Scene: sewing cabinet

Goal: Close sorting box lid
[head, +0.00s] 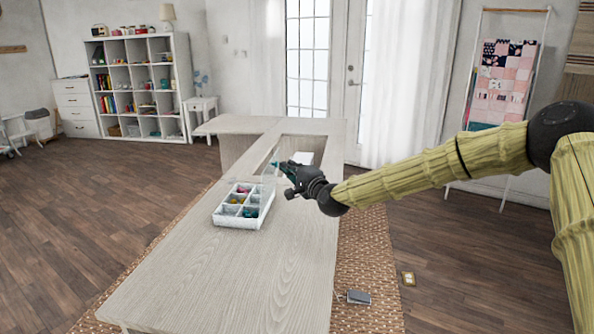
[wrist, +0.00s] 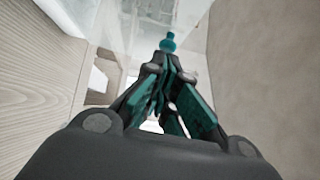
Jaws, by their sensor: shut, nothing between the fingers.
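The sorting box (head: 238,222) is a white tray with several compartments holding small coloured items, on the wooden table. Its clear lid (head: 270,176) stands raised at the box's right side, next to my gripper. My gripper (head: 280,168) is shut and empty, at the lid's right side in the head view. In the wrist view my gripper's teal fingers (wrist: 167,45) come together at the tip, in front of a clear panel that looks like the lid (wrist: 110,22). I cannot tell whether the fingertips touch the lid.
The pale wooden table (head: 190,270) is clear in front of the box. A rectangular recess with a white object (head: 304,157) lies behind my gripper. A woven rug (head: 375,260) lies under the table. Shelves (head: 143,85) stand far back left.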

